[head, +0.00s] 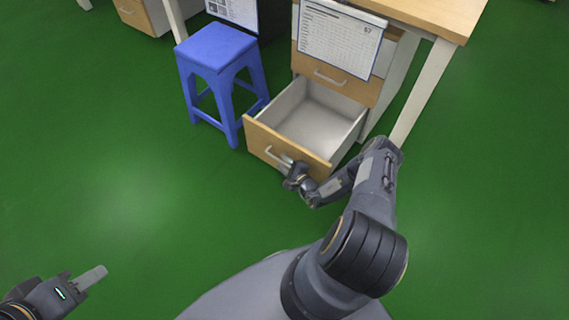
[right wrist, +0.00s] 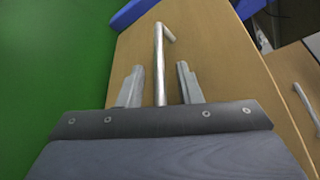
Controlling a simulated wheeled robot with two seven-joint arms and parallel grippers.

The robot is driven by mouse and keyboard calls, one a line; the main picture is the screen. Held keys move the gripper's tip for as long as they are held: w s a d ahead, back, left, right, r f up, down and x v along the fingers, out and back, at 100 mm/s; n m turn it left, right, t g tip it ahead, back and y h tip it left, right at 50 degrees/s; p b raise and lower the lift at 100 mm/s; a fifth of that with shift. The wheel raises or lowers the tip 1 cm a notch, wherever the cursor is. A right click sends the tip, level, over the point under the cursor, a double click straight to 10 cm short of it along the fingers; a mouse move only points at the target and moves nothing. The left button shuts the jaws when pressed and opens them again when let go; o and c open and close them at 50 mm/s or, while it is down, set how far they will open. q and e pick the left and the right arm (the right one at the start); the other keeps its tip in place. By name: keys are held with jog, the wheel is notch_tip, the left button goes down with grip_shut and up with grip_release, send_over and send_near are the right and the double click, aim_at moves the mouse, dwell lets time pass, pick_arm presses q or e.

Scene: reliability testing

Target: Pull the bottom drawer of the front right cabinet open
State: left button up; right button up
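The front right cabinet (head: 387,95) stands under the table. Its bottom drawer (head: 312,117) is pulled well out, and its empty inside shows. The drawer's bar handle (head: 272,154) is on the wooden front; it also shows in the right wrist view (right wrist: 159,55). My right gripper (right wrist: 158,85) is at the handle, its two fingers on either side of the bar with a gap on each side, so it is open around it. In the head view the right gripper (head: 292,168) partly hides the handle's right end. My left gripper (head: 88,278) is low at the left, away from the cabinet; its finger opening is unclear.
A blue stool (head: 217,55) stands just left of the open drawer. The closed drawer above has its own handle (head: 330,78), and a printed sheet (head: 340,38) hangs over the cabinet front. Another cabinet (head: 133,13) is at the back left. The green floor in front is clear.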

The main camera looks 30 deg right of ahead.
jog(key=p+v, duration=0.2)
jog(key=v, duration=0.5)
jog(key=shift+s+p, duration=0.35)
jog(key=shift+s, duration=0.05)
jog(key=shift+r, duration=0.15)
